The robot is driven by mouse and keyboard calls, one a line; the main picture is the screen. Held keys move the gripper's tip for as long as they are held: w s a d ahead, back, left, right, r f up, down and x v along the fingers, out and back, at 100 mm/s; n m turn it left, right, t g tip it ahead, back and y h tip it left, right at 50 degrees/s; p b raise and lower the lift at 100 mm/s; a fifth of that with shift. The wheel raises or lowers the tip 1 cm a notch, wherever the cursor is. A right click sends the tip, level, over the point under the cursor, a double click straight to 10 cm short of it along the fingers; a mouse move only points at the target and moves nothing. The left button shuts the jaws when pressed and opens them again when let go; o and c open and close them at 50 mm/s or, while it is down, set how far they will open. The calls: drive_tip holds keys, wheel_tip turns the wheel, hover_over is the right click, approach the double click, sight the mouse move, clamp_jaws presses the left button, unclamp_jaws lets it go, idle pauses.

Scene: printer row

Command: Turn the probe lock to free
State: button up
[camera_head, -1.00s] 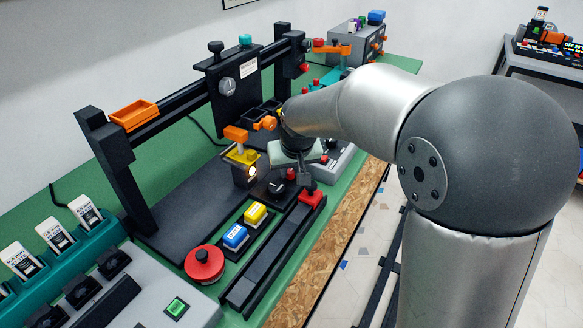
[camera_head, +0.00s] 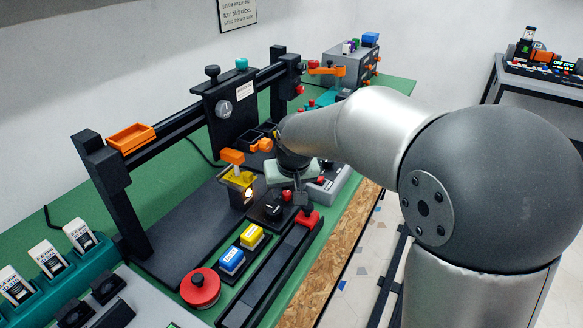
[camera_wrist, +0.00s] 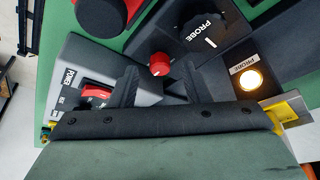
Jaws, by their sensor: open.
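In the wrist view a black knob (camera_wrist: 207,30) with a white pointer line sits on a dark plate marked PROBE. A small red knob (camera_wrist: 160,64) stands beside it. In the head view my arm partly hides the fingers.
A lit lamp labelled PROBE (camera_wrist: 250,80) is right of the fingers in the wrist view. A grey power box (camera_wrist: 68,75) with a red switch is at left.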

drive_tip(key=p+v, duration=0.1)
drive_tip(key=v, duration=1.5)
drive_tip(key=shift+s, duration=0.15)
drive_tip(key=s+d+f+g+p, duration=0.1)
drive_tip(key=s+d+f+p, duration=0.1)
drive_tip(key=s, duration=0.5)
drive_tip(key=s+d+f+m+g+p, duration=0.1)
drive_tip(key=s+d+f+p, duration=0.2)
drive_tip(key=s+d+f, duration=0.2)
drive_tip(key=s+d+f+m+g+p, duration=0.1)
drive_tip(key=s+d+f+p, duration=0.1)
drive_tip(key=s+d, duration=0.4)
drive_tip(key=s+f, duration=0.1)
drive_tip(key=s, duration=0.2)
drive_tip(key=shift+f+g+h, duration=0.25)
drive_tip(key=shift+g+h, duration=0.15)
